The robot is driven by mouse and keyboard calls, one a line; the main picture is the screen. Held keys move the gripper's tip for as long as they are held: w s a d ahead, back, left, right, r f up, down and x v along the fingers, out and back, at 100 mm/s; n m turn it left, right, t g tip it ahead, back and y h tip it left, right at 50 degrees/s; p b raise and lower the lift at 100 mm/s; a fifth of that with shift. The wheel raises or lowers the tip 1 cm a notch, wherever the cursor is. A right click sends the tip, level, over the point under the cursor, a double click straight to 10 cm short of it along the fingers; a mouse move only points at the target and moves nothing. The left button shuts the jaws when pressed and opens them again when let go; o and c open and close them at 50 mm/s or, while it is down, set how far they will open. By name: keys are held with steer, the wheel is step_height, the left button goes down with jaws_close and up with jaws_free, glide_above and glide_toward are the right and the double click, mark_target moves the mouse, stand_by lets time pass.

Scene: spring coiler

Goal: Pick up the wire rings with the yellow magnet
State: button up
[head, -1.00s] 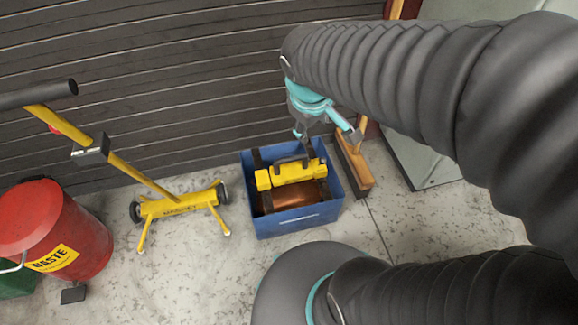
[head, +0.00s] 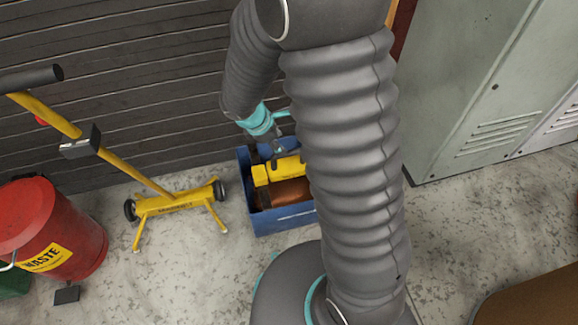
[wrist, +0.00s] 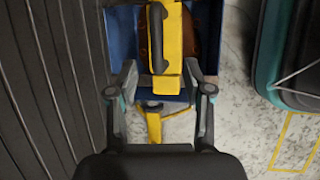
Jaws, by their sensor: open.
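A yellow block with a black handle, the likely magnet (head: 262,174), lies on top of the blue bin (head: 287,221). A copper-coloured rounded thing (head: 284,193) is under it in the bin. My gripper (head: 279,147) is at the bin's far side, close to the handle, and my arm hides the bin's right part. In the wrist view my gripper (wrist: 161,70) is open, its fingers apart on either side of the yellow block's near end (wrist: 192,75). The handle (wrist: 157,40) lies ahead of the fingertips. I cannot make out any wire rings.
A yellow wheeled tool (head: 178,204) with a long handle stands left of the bin. A red waste can (head: 50,225) is at the far left. A dark slatted wall (head: 130,90) is behind, grey lockers (head: 470,100) at right.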

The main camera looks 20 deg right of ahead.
mark_target(289, 153)
steer(key=b+x, duration=0.1)
steer(key=x, duration=0.5)
steer(key=shift+b+x, duration=0.85)
steer(key=shift+x, duration=1.85)
steer(key=shift+w+a, duration=0.15)
steer(key=shift+w, duration=0.05)
jaws_close()
steer(key=shift+r, duration=0.1)
